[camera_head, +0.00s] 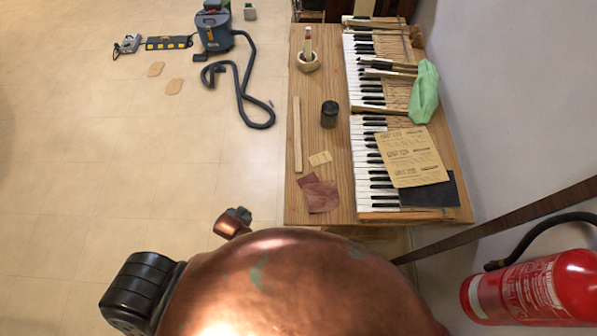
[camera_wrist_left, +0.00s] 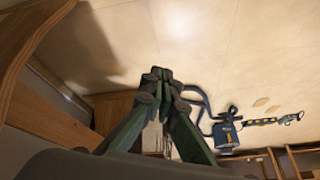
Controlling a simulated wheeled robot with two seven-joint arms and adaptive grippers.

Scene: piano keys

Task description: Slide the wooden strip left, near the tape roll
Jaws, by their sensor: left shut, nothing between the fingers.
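The wooden strip (camera_head: 297,134) is a thin, pale strip lying lengthwise along the left part of the wooden table (camera_head: 331,160). The tape roll (camera_head: 308,63) sits near the table's far left corner, beyond the strip's far end, with a small upright item in its middle. My left gripper (camera_head: 238,214) shows only in small part in the head view, left of the table's near left corner and apart from the strip. In the left wrist view its green fingers (camera_wrist_left: 162,78) are together and empty. My right gripper is not in view.
A dark jar (camera_head: 329,114) stands right of the strip. Sandpaper pieces (camera_head: 319,195) lie near its near end. The piano keyboard (camera_head: 366,150) fills the table's right side, with papers (camera_head: 410,157) and a green cloth (camera_head: 425,92). A vacuum cleaner (camera_head: 214,30) stands on the floor.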

